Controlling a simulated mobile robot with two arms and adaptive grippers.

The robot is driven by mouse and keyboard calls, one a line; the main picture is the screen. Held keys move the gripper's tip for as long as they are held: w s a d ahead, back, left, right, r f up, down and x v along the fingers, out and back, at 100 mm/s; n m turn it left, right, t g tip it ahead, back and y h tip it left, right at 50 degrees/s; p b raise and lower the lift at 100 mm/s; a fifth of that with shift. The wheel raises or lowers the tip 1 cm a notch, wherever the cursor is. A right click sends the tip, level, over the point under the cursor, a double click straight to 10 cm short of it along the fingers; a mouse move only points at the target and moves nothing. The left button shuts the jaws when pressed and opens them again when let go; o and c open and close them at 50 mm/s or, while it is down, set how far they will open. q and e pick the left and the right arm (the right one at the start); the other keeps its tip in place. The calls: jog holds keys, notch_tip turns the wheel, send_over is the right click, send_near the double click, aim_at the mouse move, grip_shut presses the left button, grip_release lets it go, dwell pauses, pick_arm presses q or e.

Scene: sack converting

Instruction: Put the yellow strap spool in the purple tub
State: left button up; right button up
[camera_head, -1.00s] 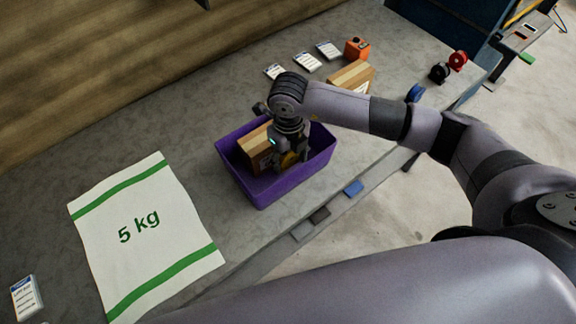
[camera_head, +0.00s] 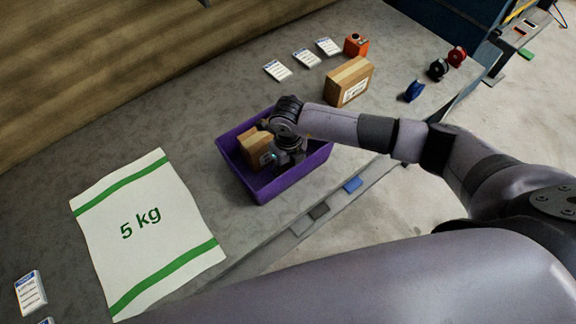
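The purple tub (camera_head: 259,191) stands on the grey table near its front edge. My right gripper (camera_head: 287,160) points down inside the tub, at its right part. Its fingertips are hidden by the wrist and the tub wall, so I cannot tell whether it is open or shut. The yellow strap spool cannot be made out now; it may be hidden under the gripper. A brown carton (camera_head: 254,147) sits in the tub, just left of the gripper. My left gripper is not in view.
A white 5 kg sack (camera_head: 147,229) lies left of the tub. Behind are another carton (camera_head: 348,82), an orange box (camera_head: 356,44) and label cards (camera_head: 306,58). Blue (camera_head: 414,91), black (camera_head: 438,68) and red (camera_head: 457,57) spools stand at right.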

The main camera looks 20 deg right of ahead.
jog(key=o, duration=0.4)
jog(key=shift+c, duration=0.2)
jog(key=shift+r, duration=0.2)
notch_tip(320, 180, up, 11)
jog(key=b, duration=0.3)
jog(key=shift+r, duration=0.5)
